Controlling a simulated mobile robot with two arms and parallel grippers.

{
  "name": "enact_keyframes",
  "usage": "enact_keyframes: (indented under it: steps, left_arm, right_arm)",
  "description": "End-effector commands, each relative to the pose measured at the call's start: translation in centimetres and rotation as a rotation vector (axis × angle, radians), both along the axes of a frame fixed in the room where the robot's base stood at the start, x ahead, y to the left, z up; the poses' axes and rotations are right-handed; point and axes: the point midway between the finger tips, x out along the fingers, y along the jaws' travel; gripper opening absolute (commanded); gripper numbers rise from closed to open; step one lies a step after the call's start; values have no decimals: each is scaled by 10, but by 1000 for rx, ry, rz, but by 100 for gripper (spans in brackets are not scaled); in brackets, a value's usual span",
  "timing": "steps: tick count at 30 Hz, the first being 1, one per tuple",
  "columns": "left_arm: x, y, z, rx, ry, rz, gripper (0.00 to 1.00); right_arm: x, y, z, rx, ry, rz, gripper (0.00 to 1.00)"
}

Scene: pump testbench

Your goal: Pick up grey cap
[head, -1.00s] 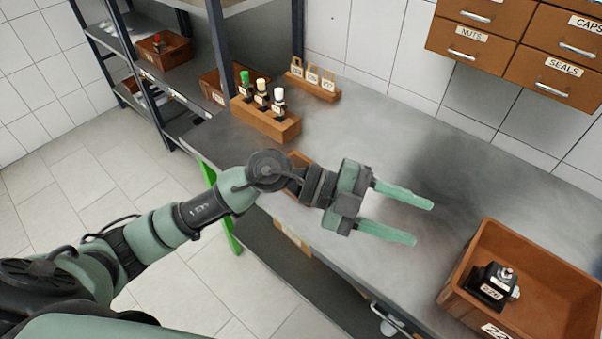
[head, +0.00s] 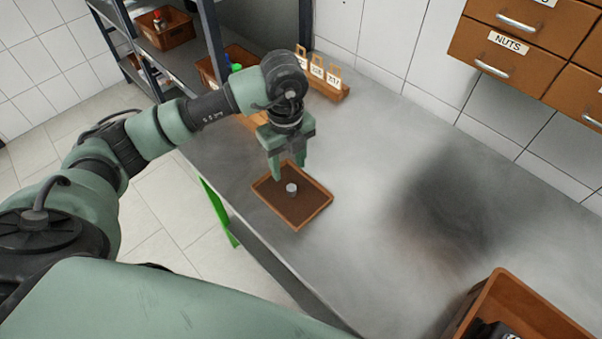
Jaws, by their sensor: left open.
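The grey cap (head: 292,189) is a small light-grey cylinder in a shallow brown tray (head: 318,214) on the workbench. My left gripper (head: 290,175) points down over the back part of the tray. Its green fingers are apart, one to the left of the cap and one behind and to the right of it. The fingertips look just above or behind the cap; the exact height is hard to tell. The cap stands free in view, not clasped. My right gripper is out of view.
A wooden holder with tags (head: 328,85) stands at the back by the tiled wall. A brown crate (head: 520,300) is at the lower right. Drawers (head: 505,48) hang at the upper right. The middle of the bench (head: 390,160) is clear.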

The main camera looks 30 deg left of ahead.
Motion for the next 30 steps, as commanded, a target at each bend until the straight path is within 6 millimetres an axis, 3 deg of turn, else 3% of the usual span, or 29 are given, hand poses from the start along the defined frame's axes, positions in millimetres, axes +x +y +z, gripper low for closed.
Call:
enact_keyframes:
  steps: [11, 14, 18, 21, 25, 26, 30]
  left_arm:
    - [-1, -8, -41, 1, 8, -2, 48]
    - [-1, -11, -58, 0, 6, 0, 48]
    - [0, -10, -73, 0, 4, -1, 48]
    - [0, -10, -76, 0, 1, -2, 48]
    - [0, -10, -76, 0, 1, -2, 48]
    - [0, -10, -76, 0, 1, -2, 45]
    - [0, -10, -75, 0, 1, -2, 6]
  right_arm:
    - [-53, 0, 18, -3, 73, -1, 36]
    - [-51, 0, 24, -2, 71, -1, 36]
    - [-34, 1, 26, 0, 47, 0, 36]
    - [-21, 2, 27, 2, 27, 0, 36]
    - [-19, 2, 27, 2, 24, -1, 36]
    - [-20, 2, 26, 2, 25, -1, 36]
    - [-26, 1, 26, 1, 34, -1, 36]
